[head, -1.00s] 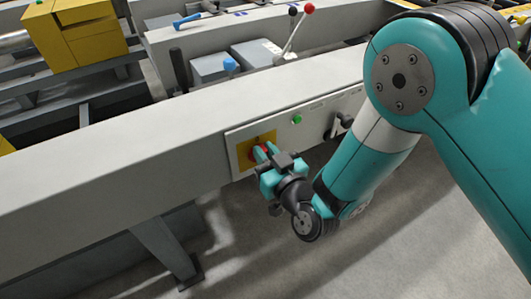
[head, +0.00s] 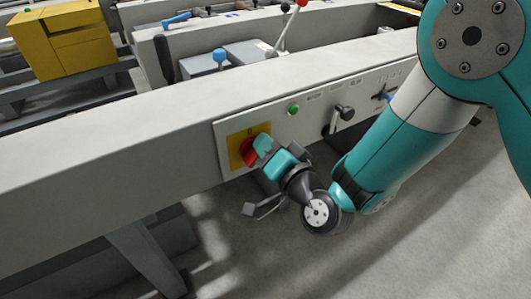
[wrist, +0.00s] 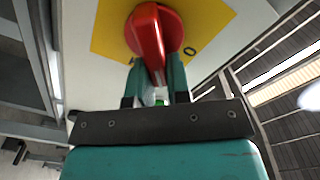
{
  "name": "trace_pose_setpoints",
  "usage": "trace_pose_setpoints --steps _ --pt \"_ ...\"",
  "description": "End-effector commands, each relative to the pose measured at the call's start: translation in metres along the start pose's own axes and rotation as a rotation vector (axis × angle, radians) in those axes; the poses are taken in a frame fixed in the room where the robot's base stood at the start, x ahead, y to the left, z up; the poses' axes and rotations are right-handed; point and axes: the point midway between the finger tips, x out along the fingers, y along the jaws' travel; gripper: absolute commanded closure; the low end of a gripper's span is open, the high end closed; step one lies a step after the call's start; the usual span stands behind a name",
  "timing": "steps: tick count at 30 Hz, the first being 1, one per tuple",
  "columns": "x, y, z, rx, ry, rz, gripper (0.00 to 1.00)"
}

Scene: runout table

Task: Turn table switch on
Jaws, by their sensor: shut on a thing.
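The table switch is a red rotary knob (head: 247,153) on a yellow plate (head: 235,139), set in the pale panel on the side of the long grey beam. My gripper (head: 262,147) is at the knob from the right and covers part of it. In the wrist view the red knob (wrist: 150,30) sits on the yellow plate (wrist: 108,30). The two teal fingers of my gripper (wrist: 158,76) are shut on the knob's grip, one on each side. A mark like an O shows to the right of the knob; another mark is partly hidden.
On the same panel, a green button (head: 293,109) and a black lever handle (head: 343,113) sit to the right of the switch. A lever with a red ball (head: 302,3) and a blue knob (head: 219,56) stand behind the beam. Open floor lies in front.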

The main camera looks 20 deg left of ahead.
Motion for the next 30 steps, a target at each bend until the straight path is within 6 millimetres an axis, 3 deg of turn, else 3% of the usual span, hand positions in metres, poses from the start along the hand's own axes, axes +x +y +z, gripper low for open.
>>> trace_pose_setpoints --steps 18,30 --pt "-0.001 0.017 0.004 0.532 0.002 0.004 1.0" --pt "-0.001 0.019 0.006 0.697 0.001 0.003 1.0"
